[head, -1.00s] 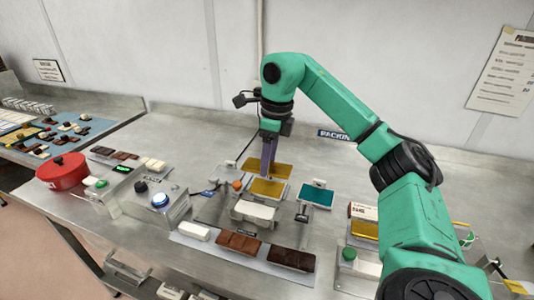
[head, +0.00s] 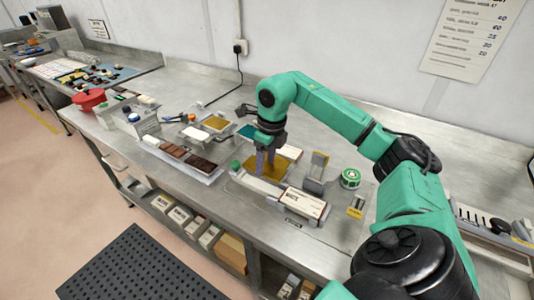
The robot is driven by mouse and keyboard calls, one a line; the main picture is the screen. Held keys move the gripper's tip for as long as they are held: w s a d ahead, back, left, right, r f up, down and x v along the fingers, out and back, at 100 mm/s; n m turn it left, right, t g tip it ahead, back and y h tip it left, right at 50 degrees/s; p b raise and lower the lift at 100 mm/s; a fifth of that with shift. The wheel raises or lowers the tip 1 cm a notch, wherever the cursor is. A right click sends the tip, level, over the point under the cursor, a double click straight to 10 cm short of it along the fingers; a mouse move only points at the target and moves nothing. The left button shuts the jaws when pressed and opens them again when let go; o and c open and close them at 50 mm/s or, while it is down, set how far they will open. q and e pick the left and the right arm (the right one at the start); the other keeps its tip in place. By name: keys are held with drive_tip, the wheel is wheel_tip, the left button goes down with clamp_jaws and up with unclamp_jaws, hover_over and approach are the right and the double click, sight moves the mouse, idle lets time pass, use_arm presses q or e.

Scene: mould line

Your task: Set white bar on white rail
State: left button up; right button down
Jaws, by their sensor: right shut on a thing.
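My right gripper (head: 265,166) points down over a gold plate (head: 277,170) at the station in the middle of the bench. It is shut, but its fingers and the small picture size hide what is between them; I cannot make out the held bar clearly. A long white strip (head: 258,186), which looks like the white rail, lies just in front of the gold plate, with a green knob (head: 235,165) at its left end. A box marked WHITE (head: 303,204) stands to the right of the strip. My left gripper is not in view.
A tray to the left holds a white bar (head: 151,141), a milk-brown bar (head: 172,151) and a dark bar (head: 200,164). A grey stand (head: 317,170) and a green round tin (head: 350,178) are right of the gripper. A red pot (head: 89,99) stands far left.

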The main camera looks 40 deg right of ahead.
sight(261, 185)
drive_tip(key=f, duration=0.1)
drive_tip(key=w+f+b, duration=0.2)
drive_tip(key=shift+a, duration=0.3)
drive_tip(key=f+b, duration=0.3)
drive_tip(key=shift+s+d+f, duration=0.15)
drive_tip(key=shift+s, duration=0.25)
drive_tip(key=shift+w+f, duration=0.2)
drive_tip(key=shift+f, duration=0.05)
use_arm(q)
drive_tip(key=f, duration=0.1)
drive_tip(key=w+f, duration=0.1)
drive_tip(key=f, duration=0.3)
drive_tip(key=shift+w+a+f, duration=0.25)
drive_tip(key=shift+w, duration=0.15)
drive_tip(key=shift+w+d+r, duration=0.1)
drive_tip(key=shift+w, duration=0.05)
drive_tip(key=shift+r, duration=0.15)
use_arm(e)
drive_tip(key=shift+f, duration=0.15)
drive_tip(key=shift+c, duration=0.4)
unclamp_jaws()
